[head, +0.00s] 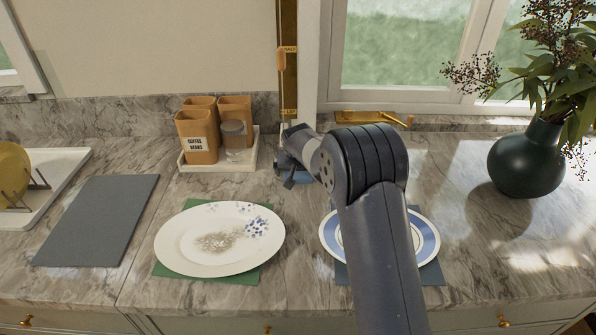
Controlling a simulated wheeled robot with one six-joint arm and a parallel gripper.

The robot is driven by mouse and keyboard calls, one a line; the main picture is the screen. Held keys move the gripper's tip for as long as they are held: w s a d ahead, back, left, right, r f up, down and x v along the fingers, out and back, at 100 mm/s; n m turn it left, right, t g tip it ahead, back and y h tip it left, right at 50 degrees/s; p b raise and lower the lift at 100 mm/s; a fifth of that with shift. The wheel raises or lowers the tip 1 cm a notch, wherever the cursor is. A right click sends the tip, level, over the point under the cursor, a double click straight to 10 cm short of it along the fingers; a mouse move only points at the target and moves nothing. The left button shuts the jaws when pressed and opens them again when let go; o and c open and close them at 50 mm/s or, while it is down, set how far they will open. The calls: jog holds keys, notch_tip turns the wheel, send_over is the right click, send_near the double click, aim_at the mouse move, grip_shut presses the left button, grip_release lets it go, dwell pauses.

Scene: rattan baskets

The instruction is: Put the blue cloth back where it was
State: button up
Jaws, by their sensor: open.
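My gripper (287,181) is open and points down near the back of the counter, just right of the canister tray. A small patch of blue (304,176) shows right beside and behind the gripper; it may be the blue cloth, but my arm hides most of it. I cannot tell whether the gripper touches it. A dark grey-blue cloth (432,273) lies flat under a blue-rimmed white plate (427,240) at the right. My arm covers the middle of that plate and cloth.
A white patterned plate (220,238) lies on a green cloth (170,269). A grey mat (100,220) and a white tray (62,163) are at the left. Orange canisters (196,136) stand on a tray at the back. A dark green vase (526,160) stands right.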

jog(key=shift+s+r, duration=0.1)
jog(key=shift+r, duration=0.35)
jog(key=b+v, duration=0.1)
jog(key=v, duration=1)
jog(key=shift+s, duration=0.15)
jog(key=shift+r, duration=0.15)
